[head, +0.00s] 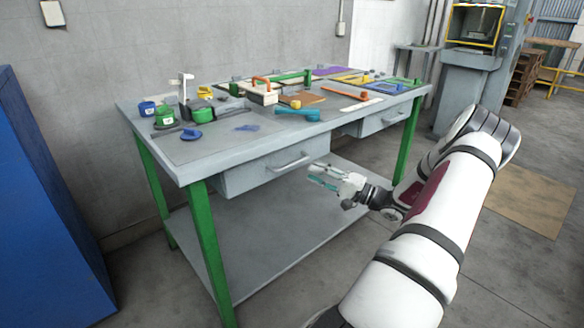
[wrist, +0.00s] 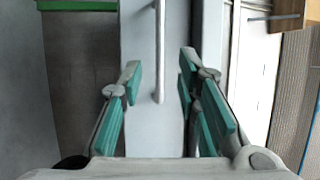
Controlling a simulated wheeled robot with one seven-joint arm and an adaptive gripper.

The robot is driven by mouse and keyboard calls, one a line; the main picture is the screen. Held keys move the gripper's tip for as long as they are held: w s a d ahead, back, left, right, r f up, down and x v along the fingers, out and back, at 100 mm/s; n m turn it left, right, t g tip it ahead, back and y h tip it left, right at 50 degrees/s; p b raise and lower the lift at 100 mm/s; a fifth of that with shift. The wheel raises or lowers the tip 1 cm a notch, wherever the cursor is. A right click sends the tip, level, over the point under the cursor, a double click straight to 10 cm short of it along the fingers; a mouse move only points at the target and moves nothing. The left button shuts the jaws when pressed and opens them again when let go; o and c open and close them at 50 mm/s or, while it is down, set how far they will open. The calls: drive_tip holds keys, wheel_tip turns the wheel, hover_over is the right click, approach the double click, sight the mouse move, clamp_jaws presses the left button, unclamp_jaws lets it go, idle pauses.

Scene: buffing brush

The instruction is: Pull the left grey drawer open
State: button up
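The left grey drawer (head: 262,174) sits under the near part of the workbench top and looks shut. Its pale bar handle (head: 291,162) is on the front face. My gripper (head: 312,174) is just in front of and right of the handle, with teal finger pads apart. In the wrist view, my gripper (wrist: 160,72) is open and empty. The handle (wrist: 159,55) shows between the two fingers in the picture, against the drawer front (wrist: 138,80). I cannot tell how far the fingertips are from the handle, but they do not grip it.
A second grey drawer (head: 380,121) is at the right. The green-legged workbench (head: 205,235) has a lower shelf (head: 265,255). Its top carries pots, a toolbox (head: 258,92) and brushes. A blue cabinet (head: 45,210) stands left. Floor before the bench is open.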

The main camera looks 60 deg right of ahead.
sight(294, 164)
drive_tip(key=b+x, duration=0.1)
drive_tip(key=x, duration=0.7)
clamp_jaws()
